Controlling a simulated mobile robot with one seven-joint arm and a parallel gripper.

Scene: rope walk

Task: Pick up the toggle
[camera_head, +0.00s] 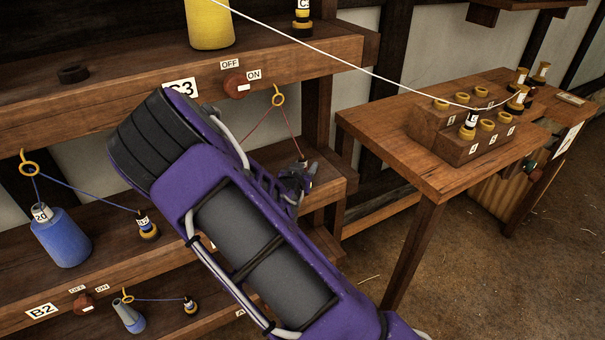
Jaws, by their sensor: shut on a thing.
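My gripper (302,177) is in the head view, just right of my purple arm and in front of the middle shelf. Its jaws are small and dark in the picture. It is shut on the toggle, a small dark piece with a pale patch (313,168) at the lower end of a thin dark red cord (292,130). The cord runs up to a yellow ring (278,98) under the upper shelf. Most of the toggle is hidden by the jaws. The cord's other side runs down left behind my arm.
An ON/OFF knob (236,86) is on the upper shelf. A wooden table (385,135) at right bears a stepped block (460,148) with yellow-rimmed holes. A white line crosses above.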

